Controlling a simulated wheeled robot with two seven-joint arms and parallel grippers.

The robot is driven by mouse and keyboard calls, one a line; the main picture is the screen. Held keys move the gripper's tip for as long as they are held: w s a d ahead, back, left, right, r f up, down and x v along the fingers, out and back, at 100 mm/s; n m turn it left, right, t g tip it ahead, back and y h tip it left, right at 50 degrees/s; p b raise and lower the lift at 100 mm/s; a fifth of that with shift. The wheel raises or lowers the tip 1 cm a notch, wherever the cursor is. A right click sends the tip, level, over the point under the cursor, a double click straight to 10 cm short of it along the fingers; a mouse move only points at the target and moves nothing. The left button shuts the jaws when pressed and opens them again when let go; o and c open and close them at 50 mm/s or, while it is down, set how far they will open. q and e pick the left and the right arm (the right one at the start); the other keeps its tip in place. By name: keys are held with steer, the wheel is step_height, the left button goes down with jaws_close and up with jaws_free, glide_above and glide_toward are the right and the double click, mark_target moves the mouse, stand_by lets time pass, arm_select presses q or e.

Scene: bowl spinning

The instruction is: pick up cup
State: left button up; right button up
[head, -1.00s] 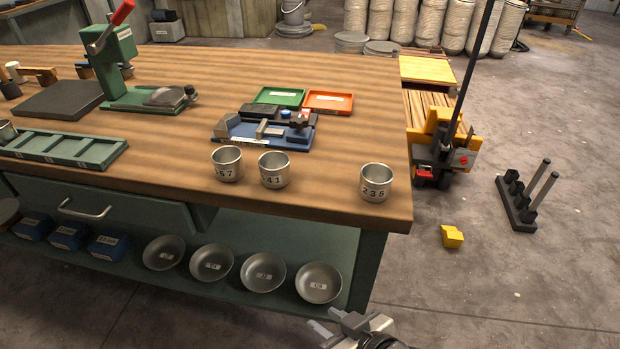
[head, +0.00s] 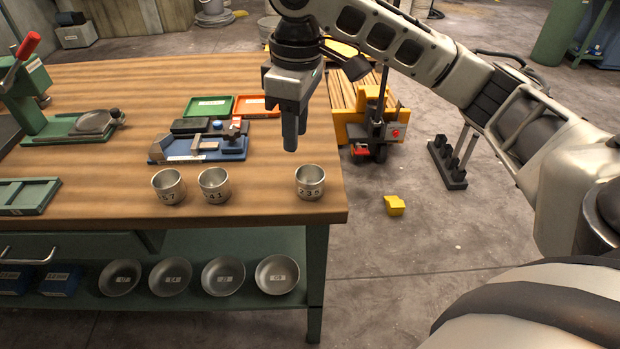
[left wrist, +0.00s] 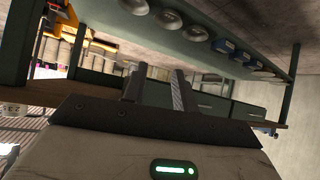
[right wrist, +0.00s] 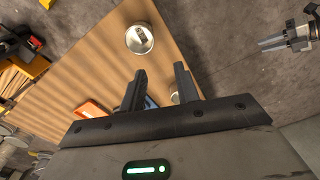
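Three metal cups stand upright along the front edge of the wooden bench: the cup numbered 235 (head: 310,183) at the right corner, and two more, the middle cup (head: 214,186) and the left cup (head: 168,187). My right gripper (head: 292,140) points down above the bench, behind and slightly left of cup 235 in the head view, apart from it. In the right wrist view its fingers (right wrist: 159,88) are spread and empty; a cup (right wrist: 140,38) shows beyond them. My left gripper (left wrist: 155,88) is open and empty, low in front of the bench, outside the head view.
A blue fixture (head: 200,148), a green tray (head: 210,106) and an orange tray (head: 257,106) lie behind the cups. Several metal bowls (head: 277,274) stand on the lower shelf. A yellow cart (head: 375,130) and a yellow block (head: 395,205) are on the floor right of the bench.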

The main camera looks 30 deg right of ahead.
step_height(320, 180, up, 2)
steer(key=d, duration=0.1)
steer(key=b, duration=0.3)
glide_above(308, 186)
steer(key=f, duration=0.9)
steer(key=shift+w, duration=0.2)
steer(key=shift+f+b, duration=0.3)
steer(key=shift+f, duration=0.15)
step_height(308, 186, down, 5)
steer(key=shift+d, duration=0.1)
arm_select(q)
steer(key=shift+d+f, duration=0.3)
steer(key=shift+f, duration=0.4)
arm_select(e)
steer(key=shift+f, duration=0.1)
arm_select(q)
steer(key=shift+w, duration=0.1)
steer(key=shift+d, duration=0.1)
arm_select(e)
jaws_close()
